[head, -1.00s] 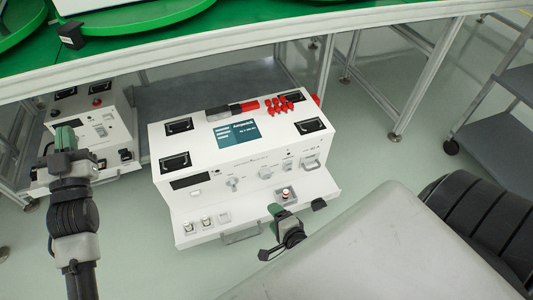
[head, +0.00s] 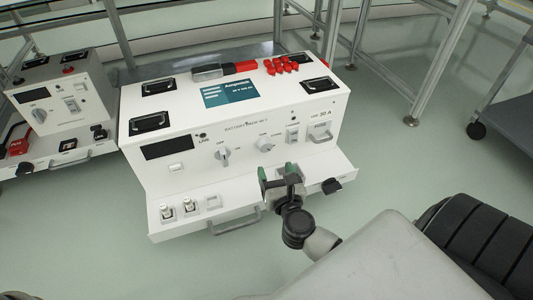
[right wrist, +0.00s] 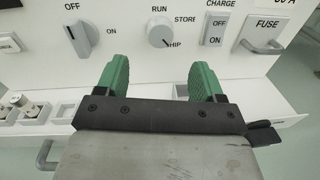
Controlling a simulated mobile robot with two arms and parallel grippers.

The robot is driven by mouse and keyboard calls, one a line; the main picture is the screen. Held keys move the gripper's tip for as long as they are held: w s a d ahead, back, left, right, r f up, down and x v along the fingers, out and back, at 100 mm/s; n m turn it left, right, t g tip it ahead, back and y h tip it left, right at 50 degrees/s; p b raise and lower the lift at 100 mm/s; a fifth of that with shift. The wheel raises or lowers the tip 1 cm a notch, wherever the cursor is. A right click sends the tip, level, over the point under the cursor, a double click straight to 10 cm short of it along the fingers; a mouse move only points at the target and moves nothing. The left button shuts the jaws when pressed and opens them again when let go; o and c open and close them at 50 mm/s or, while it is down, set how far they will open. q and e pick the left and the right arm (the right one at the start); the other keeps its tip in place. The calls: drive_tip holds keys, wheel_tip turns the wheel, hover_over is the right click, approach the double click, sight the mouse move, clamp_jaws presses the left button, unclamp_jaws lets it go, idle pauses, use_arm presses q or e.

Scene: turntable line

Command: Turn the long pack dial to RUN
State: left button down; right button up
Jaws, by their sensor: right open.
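The long pack (head: 225,125) is a white box with a front panel and a lower ledge. Its round mode dial (head: 264,144) sits on the panel; in the right wrist view the dial (right wrist: 160,34) has RUN above, STORE at upper right and SHIP at lower right. Its dark pointer line points toward SHIP. My right gripper (head: 279,172) is open and empty, in front of and below the dial. In the right wrist view its green fingers (right wrist: 160,66) stand apart, the dial centred beyond the gap, not touched. My left gripper is out of view.
Left of the dial is an OFF/ON rotary switch (right wrist: 80,39); right are a CHARGE switch (right wrist: 217,30) and a FUSE handle (right wrist: 263,38). A smaller white unit (head: 65,100) stands at left.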

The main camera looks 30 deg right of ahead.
sight(266, 148)
drive_tip(key=b+x, duration=0.2)
drive_tip(key=x, duration=0.5)
drive_tip(key=shift+w+f+b, duration=0.15)
drive_tip(key=shift+w+b, duration=0.1)
drive_tip(key=shift+b, duration=0.05)
drive_tip(key=shift+w+d, duration=0.25)
drive_tip(key=shift+w, duration=0.3)
drive_tip(key=c, duration=0.9)
